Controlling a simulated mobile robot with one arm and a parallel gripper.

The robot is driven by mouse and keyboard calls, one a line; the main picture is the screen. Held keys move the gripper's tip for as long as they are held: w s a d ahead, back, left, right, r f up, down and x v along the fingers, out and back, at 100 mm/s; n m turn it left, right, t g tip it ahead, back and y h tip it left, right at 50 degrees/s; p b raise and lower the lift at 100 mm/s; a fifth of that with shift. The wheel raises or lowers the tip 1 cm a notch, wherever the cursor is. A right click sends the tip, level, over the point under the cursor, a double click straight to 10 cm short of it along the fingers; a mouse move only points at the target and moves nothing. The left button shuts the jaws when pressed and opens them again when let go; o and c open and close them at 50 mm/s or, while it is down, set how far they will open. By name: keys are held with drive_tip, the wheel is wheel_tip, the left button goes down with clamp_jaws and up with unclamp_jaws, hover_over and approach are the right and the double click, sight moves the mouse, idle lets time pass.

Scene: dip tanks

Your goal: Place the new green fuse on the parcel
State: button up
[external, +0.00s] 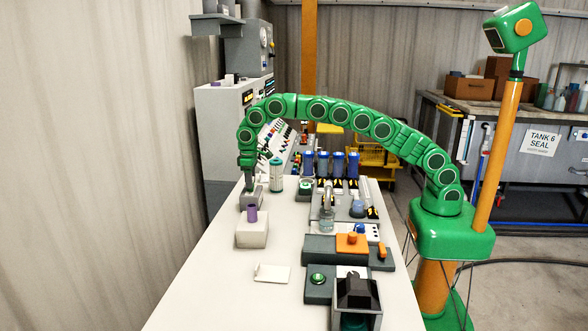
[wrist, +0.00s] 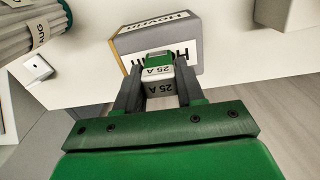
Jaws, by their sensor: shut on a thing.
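The green fuse (wrist: 157,70) has a pale band marked 25 A. In the wrist view it sits between the two fingers of my gripper (wrist: 158,92), which is shut on it. The parcel (wrist: 184,34), a grey box with a white label and a tan edge, lies beyond and beneath the fuse in that view. I cannot tell whether the fuse touches it. In the external view my gripper (external: 248,168) points down at the far left of the bench, over a small grey box (external: 247,199) that looks like the parcel. The fuse is not clearly visible there.
A white block with a purple cylinder (external: 252,214) stands in front of the gripper. Blue cylinders (external: 323,163) and fixtures line the right side. The bench's (external: 215,295) front left is clear.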

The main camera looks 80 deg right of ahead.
drive_tip(key=o, duration=1.1)
drive_tip(key=shift+c, duration=0.2)
drive_tip(key=shift+r, duration=3.85)
